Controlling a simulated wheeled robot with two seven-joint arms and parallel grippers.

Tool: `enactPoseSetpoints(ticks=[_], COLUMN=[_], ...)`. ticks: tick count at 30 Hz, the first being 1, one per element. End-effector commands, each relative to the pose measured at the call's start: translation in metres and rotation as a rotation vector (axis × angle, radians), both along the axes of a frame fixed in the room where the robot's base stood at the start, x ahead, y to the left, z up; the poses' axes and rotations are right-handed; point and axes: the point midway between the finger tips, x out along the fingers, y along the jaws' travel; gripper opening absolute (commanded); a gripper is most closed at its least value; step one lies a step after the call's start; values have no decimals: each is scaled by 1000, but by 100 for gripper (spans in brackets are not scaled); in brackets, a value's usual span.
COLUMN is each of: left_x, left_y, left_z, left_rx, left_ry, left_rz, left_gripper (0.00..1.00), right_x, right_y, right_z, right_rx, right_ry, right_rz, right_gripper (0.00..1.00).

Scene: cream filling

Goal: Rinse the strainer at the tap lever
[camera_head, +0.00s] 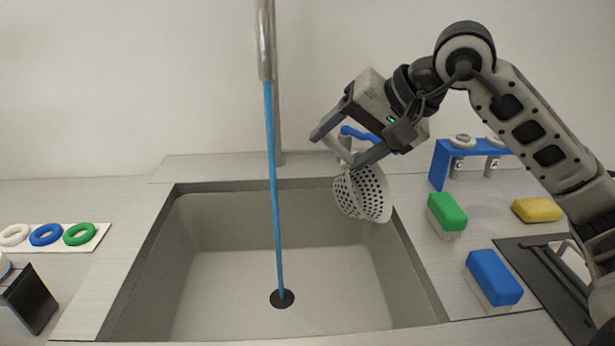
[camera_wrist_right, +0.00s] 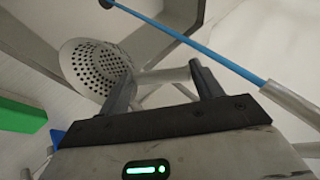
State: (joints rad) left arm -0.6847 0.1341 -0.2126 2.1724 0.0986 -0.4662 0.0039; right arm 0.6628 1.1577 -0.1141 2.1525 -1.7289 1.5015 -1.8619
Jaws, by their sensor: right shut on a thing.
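The strainer (camera_head: 362,195) is a pale perforated bowl, tilted, over the right side of the sink (camera_head: 400,262). My right gripper (camera_head: 337,149) is shut on its handle, and the bowl hangs below the fingers. In the right wrist view the strainer (camera_wrist_right: 95,68) shows beyond the fingers (camera_wrist_right: 163,82). The metal tap spout (camera_head: 265,40) pours a straight blue stream (camera_head: 276,200) into the dark drain (camera_head: 282,299). The strainer is right of the stream, apart from it. A blue tap lever (camera_head: 358,133) is partly hidden behind the gripper. My left gripper is not in view.
Right of the sink are a green sponge (camera_head: 447,212), a blue sponge (camera_head: 493,278), a yellow sponge (camera_head: 537,210) and a blue rack (camera_head: 440,165). Coloured rings on a white board (camera_head: 95,240) and a dark box (camera_head: 30,300) are at left. The sink floor is clear.

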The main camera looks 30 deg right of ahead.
Motion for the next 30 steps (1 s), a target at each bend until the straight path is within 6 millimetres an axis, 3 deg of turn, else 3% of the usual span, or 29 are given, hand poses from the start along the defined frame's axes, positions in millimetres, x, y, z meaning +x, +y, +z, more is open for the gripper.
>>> enactPoseSetpoints(ticks=[18,30], left_x=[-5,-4], left_y=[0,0], left_z=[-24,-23], left_rx=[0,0], left_ry=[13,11], left_rz=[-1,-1], left_gripper=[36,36], right_x=[-38,-41], right_y=[-24,-25], right_z=[36,39], right_rx=[-1,0], right_ry=[-4,-3], right_rz=[-3,0], right_gripper=[18,18])
